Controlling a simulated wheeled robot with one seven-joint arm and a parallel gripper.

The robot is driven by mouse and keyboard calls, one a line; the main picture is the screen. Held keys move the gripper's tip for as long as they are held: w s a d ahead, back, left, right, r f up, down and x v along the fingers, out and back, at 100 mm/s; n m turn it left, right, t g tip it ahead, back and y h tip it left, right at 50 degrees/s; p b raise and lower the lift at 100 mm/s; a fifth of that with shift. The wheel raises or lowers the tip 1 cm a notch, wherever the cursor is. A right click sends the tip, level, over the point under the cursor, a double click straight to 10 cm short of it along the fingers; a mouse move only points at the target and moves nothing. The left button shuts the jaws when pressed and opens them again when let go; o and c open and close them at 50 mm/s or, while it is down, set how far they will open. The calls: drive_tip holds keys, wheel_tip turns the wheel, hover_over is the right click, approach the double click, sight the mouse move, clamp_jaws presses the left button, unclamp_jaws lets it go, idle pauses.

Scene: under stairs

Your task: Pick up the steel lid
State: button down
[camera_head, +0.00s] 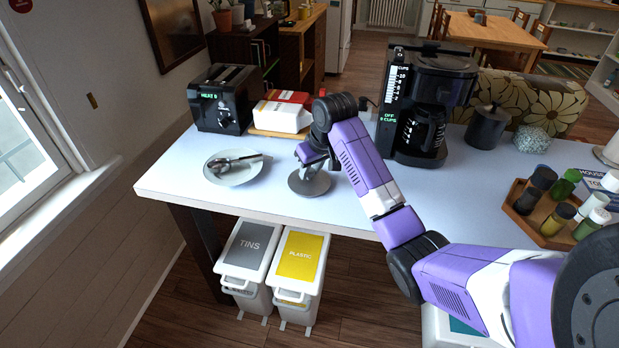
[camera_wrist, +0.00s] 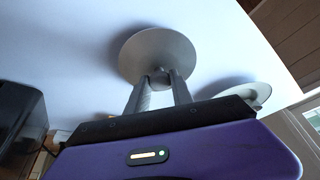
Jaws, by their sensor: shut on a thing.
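The steel lid (camera_head: 309,182) is a round grey disc at the front edge of the pale table, to the right of a white plate. My gripper (camera_head: 307,164) is above it, with its fingers reaching down to the lid's middle. In the wrist view the lid (camera_wrist: 157,50) lies beyond the fingertips, and my gripper (camera_wrist: 160,77) is shut on the small knob at its centre. The knob is mostly hidden between the fingers. I cannot tell whether the lid touches the table.
A white plate (camera_head: 232,177) with a spoon (camera_head: 236,159) lies left of the lid. A black toaster (camera_head: 225,98) and a red-and-white packet (camera_head: 283,112) stand behind. A black coffee maker (camera_head: 418,100) stands right of my arm. A tray (camera_head: 528,226) of jars is far right.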

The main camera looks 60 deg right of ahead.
wheel_tip(320, 180, up, 11)
wheel_tip(320, 180, up, 9)
drive_tip(key=p, duration=0.5)
hover_over(311, 172)
drive_tip(key=shift+w, duration=0.1)
drive_tip(key=c, duration=1.7)
unclamp_jaws()
drive_tip(key=shift+c, duration=0.2)
clamp_jaws()
drive_tip(key=shift+f, duration=0.1)
